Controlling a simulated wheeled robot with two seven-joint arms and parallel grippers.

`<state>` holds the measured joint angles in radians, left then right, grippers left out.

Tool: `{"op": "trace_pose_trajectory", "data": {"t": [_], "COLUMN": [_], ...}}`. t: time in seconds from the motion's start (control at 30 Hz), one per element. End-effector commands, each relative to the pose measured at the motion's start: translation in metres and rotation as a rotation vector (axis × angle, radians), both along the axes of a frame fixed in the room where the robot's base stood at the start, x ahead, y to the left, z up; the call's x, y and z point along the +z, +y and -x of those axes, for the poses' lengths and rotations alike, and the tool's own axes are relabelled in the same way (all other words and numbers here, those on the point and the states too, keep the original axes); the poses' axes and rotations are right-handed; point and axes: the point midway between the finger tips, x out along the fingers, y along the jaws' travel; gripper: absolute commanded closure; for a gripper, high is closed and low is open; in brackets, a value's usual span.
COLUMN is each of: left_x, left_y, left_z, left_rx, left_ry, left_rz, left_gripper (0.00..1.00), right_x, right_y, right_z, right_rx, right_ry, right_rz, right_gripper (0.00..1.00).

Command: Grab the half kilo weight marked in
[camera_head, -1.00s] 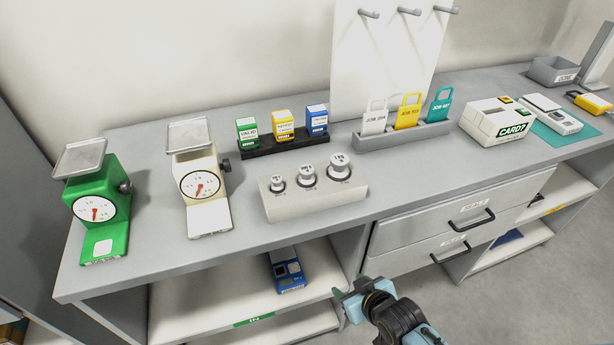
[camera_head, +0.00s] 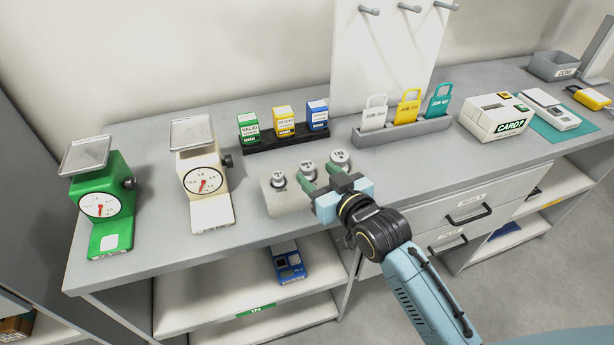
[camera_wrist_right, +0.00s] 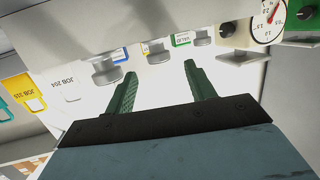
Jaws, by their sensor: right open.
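Three silver knobbed weights stand in a pale block (camera_head: 285,203) on the bench: a small left one (camera_head: 278,179), a middle one (camera_head: 308,167) and a larger right one (camera_head: 340,158). Their markings are too small to read. My right gripper (camera_head: 320,180) is open and empty at the block's front right, hiding part of it. In the right wrist view its green fingers (camera_wrist_right: 160,75) are spread, with the middle weight (camera_wrist_right: 157,54) beyond the gap between them. The large weight (camera_wrist_right: 106,72) is left there and the small one (camera_wrist_right: 202,38) right. My left gripper is out of view.
A white dial scale (camera_head: 206,184) and a green one (camera_head: 103,207) stand left of the block. Behind it is a black rack (camera_head: 285,141) with three small boxes. A grey holder (camera_head: 402,136) with job tags stands behind right. Drawers (camera_head: 470,208) are below the bench top.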

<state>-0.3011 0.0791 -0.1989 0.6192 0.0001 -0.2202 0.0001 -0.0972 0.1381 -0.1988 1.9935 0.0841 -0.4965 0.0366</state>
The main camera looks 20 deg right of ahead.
Motion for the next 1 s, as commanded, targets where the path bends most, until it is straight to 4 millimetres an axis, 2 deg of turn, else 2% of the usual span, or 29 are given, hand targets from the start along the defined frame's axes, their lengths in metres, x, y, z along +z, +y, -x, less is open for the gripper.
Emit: {"op": "trace_pose_trajectory", "data": {"t": [0.17, 0.5, 0.8, 1.0], "left_x": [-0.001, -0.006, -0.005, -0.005], "left_y": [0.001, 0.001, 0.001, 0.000], "left_z": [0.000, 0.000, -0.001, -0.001], "left_rx": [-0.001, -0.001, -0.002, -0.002], "left_ry": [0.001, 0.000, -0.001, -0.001], "left_rz": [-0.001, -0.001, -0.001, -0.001], "left_gripper": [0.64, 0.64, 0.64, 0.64], "right_x": [-0.003, -0.015, -0.015, -0.015], "right_y": [0.003, 0.011, 0.012, 0.012], "right_z": [-0.010, -0.051, -0.054, -0.054], "right_rx": [0.000, 0.000, 0.000, 0.000], "right_ry": [0.000, 0.000, 0.001, 0.001], "right_rz": [0.001, 0.001, 0.001, 0.001], "right_gripper": [0.45, 0.45, 0.45, 0.71]}}
